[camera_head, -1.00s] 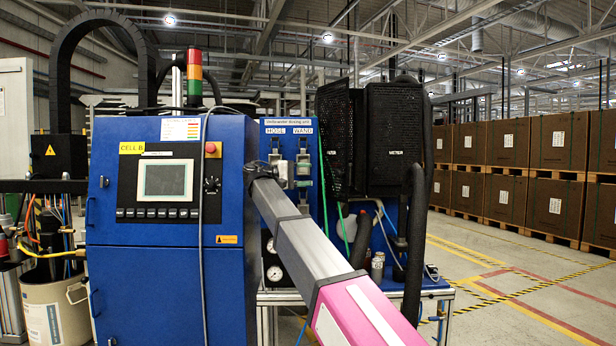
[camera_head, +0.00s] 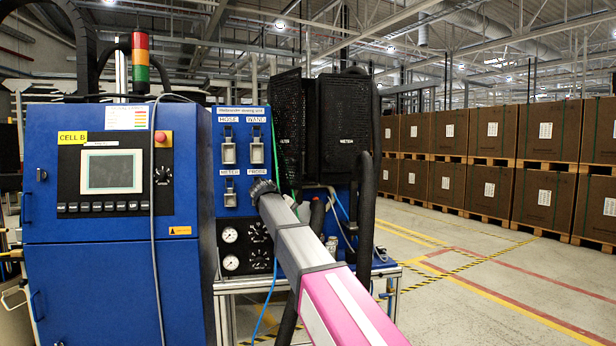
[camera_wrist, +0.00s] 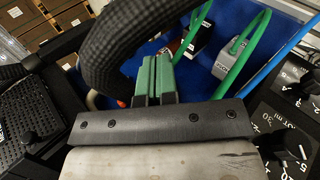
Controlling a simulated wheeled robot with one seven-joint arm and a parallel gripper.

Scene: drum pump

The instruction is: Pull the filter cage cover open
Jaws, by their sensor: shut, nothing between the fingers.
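The filter cage cover (camera_head: 288,112) is a black perforated mesh panel standing at an angle on the left of the cage pair, with a partly visible label. To its right is the black mesh METER cage (camera_head: 345,115). In the wrist view, a black perforated panel (camera_wrist: 32,118) lies at the left edge; I cannot tell which cage it belongs to. My gripper (camera_wrist: 153,62) has green fingers closed together, with nothing between them. A black corrugated hose (camera_wrist: 125,45) passes close to the fingers on the left. In the head view, my arm hides the fingers.
The blue CELL B cabinet (camera_head: 100,230) stands on the left. The blue panel carries HOSE, WAND, METER and PROBE holders (camera_head: 257,150), gauges (camera_head: 230,235) and cables. Green cables (camera_wrist: 245,50) hang near my fingers. Floor on the right is clear before stacked boxes (camera_head: 490,135).

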